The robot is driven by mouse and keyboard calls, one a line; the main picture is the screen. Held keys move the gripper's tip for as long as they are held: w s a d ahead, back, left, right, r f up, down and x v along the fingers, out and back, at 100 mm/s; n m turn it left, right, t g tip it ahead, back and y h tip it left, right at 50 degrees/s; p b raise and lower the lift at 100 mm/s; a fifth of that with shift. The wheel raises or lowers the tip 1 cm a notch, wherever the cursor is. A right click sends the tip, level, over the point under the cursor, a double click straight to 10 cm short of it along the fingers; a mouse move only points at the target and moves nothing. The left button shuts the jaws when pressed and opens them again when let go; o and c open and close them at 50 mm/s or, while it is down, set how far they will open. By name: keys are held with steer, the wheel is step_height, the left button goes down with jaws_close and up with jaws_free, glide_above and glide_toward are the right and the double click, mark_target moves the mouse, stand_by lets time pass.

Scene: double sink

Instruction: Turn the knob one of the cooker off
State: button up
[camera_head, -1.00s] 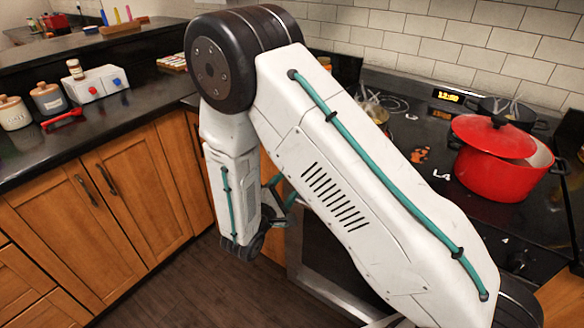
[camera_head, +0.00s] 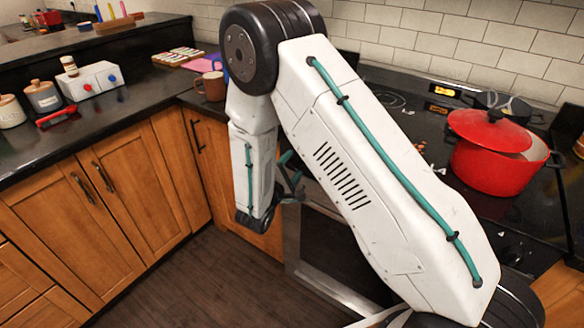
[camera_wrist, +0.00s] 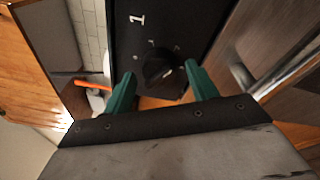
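In the wrist view, a round black knob (camera_wrist: 162,70) sits on the cooker's black front panel (camera_wrist: 165,18) below a white "1". A pale mark shows on the knob; its exact setting is too small to read. My gripper (camera_wrist: 163,88) is open, one green finger to each side of the knob; I cannot tell whether either touches it. In the head view, my gripper (camera_head: 290,180) is at the cooker's front, partly behind my arm. The black cooktop (camera_head: 425,120) shows behind my arm, which hides much of the cooker's front.
A red pot (camera_head: 490,165) with its lid tilted stands on the cooktop, with a dark pan (camera_head: 510,108) behind. A brown mug (camera_head: 211,86), a white box with knobs (camera_head: 95,80) and jars (camera_head: 43,97) stand on the left counter. The floor (camera_head: 190,285) is clear.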

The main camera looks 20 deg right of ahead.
steer(key=c, duration=0.8)
steer(key=shift+o, duration=0.2)
steer(key=shift+n, duration=0.4)
steer(key=n, duration=0.4)
steer(key=shift+n+g, duration=0.3)
steer(key=shift+g, duration=0.1)
steer(key=n+g, duration=0.1)
steer(key=n, duration=0.3)
steer(key=shift+r+n, duration=0.1)
steer(key=shift+n, duration=0.3)
steer(key=n+g, duration=0.1)
steer(key=n, duration=0.4)
steer(key=shift+n, duration=0.3)
steer(key=n, duration=0.2)
steer(key=n+g+h, duration=0.1)
steer(key=n, duration=0.2)
steer(key=shift+w+a+r+n, duration=0.1)
steer(key=shift+r+n, duration=0.05)
steer(key=shift+n, duration=0.15)
steer(key=shift+c, duration=0.2)
steer(key=shift+o, duration=0.2)
steer(key=o, duration=1)
steer(key=shift+c, duration=0.2)
